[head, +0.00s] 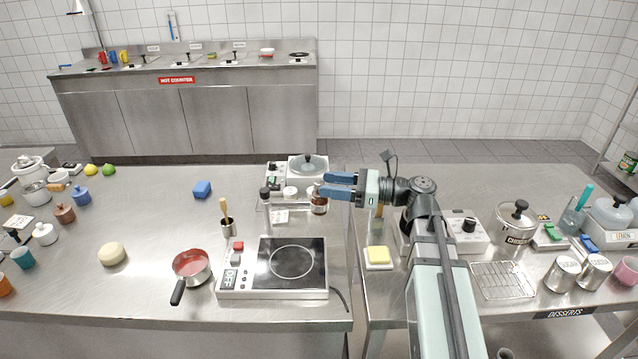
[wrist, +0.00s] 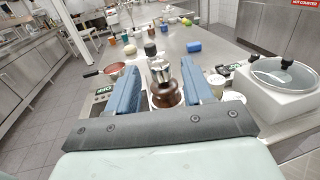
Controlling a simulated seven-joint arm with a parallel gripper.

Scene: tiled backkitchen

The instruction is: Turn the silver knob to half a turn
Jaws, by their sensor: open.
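I cannot make out a knob that is clearly silver. A white appliance (head: 275,181) with a lidded pan stands behind the hob, left of my gripper; small round pale parts show on its front (head: 290,191). It also shows at the right of the wrist view (wrist: 270,98). A control box (head: 482,240) right of my arm has a dark round knob (head: 469,224). My gripper (head: 322,184) is open and points left, above the counter near the appliance. In the wrist view, a brown jar or bottle (wrist: 167,95) shows between my fingers, apparently unheld.
A tall dark-capped grinder (head: 265,206) stands left of the brown jar. The induction hob (head: 308,253) and a red saucepan (head: 190,266) lie nearer the front. The left counter's middle is mostly clear.

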